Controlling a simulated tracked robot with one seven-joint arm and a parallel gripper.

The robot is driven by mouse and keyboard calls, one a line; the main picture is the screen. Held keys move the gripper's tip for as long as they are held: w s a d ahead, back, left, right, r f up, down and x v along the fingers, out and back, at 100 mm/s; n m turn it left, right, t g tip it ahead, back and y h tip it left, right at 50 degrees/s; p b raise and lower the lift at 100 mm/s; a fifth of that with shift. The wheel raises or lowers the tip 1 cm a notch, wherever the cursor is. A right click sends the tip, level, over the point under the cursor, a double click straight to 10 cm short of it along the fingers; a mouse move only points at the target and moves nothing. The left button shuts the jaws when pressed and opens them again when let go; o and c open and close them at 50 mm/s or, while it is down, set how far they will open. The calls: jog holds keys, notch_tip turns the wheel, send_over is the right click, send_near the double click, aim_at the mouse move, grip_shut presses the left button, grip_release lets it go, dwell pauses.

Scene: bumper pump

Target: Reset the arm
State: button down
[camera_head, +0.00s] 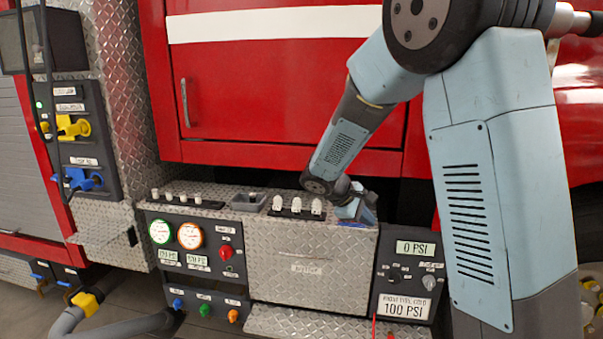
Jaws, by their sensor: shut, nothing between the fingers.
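My arm comes in from the upper right and reaches down to the bumper pump panel (312,250). My gripper (357,212) is at the arm's end, small in the picture, close to the right end of the panel's diamond-plate top. It is shut and holds nothing. Its fingertips are hard to make out, and I cannot tell whether they touch the plate. A row of white-capped toggle switches (296,206) stands just left of my gripper. Another row of switches (184,197) is further left on the same top.
Below are two round gauges (175,234), a red knob (225,252) and a right panel reading 0 PSI (415,247) and 100 PSI. The red truck body (270,100) rises behind. Yellow (73,127) and blue (84,179) valves and a grey hose (110,328) are at left.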

jog(key=s+d+r+m+y, duration=0.2)
jog(key=s+d+r+m, duration=0.1)
jog(key=s+r, duration=0.3)
jog(key=s+d+r+m+y, duration=0.3)
jog(key=s+d, duration=0.1)
jog(key=s, duration=0.4)
jog(key=s+a+r+m+t+y, duration=0.1)
jog(key=s+r+m+t+y, duration=0.1)
jog(key=s, duration=1.3)
notch_tip(320, 180, up, 3)
jog(key=m+y, duration=0.1)
jog(key=m, duration=0.1)
jog(key=shift+s+m, duration=0.15)
jog(key=shift+m, duration=0.25)
jog(key=c, duration=1.9)
grip_release()
